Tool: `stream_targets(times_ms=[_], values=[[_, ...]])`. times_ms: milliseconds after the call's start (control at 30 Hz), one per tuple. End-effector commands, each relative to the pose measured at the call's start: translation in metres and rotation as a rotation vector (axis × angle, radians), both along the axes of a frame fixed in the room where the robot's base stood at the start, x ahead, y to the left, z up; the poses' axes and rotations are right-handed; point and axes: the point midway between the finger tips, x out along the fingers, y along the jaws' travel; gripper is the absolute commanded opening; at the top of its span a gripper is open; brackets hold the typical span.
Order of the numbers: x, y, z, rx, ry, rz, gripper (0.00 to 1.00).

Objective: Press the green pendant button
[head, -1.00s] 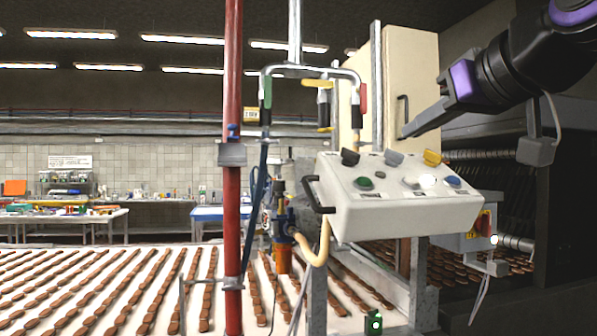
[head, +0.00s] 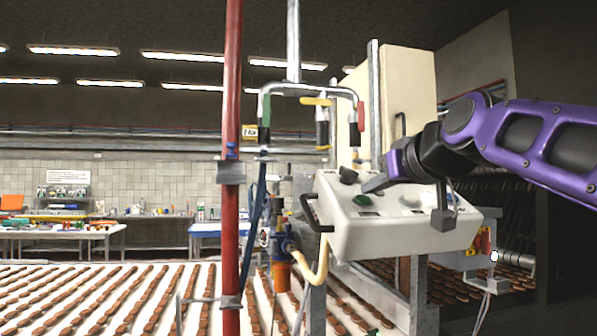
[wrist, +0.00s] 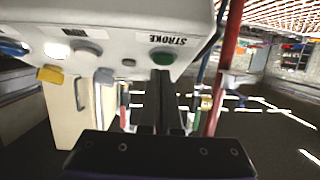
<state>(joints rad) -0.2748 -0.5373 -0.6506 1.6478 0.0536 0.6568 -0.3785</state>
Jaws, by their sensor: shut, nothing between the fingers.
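The green button (head: 361,200) is a round dark-green cap on the sloping top of a white control box (head: 370,238). It also shows in the wrist view (wrist: 165,54) beside the word STROKE, its lower part covered by my fingers. My gripper (head: 369,186) is shut and empty, coming in from the right over the box. In the head view its tips are just above the green button; in the wrist view (wrist: 160,74) they overlap its edge. I cannot tell whether they touch it.
A yellow switch (wrist: 50,74), a grey switch (wrist: 104,76) and other buttons share the panel. A dark switch (head: 348,175) sits behind the green button. A black handle (head: 316,212) and a red pole (head: 231,120) stand to the left.

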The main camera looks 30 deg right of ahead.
Motion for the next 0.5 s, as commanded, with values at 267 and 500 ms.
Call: stream_targets(times_ms=[267, 500], values=[[0.0029, -0.0002, -0.0053, -0.001, 0.0, 0.0, 0.0], [0.0041, -0.0002, -0.009, -0.001, 0.001, 0.001, 0.0]])
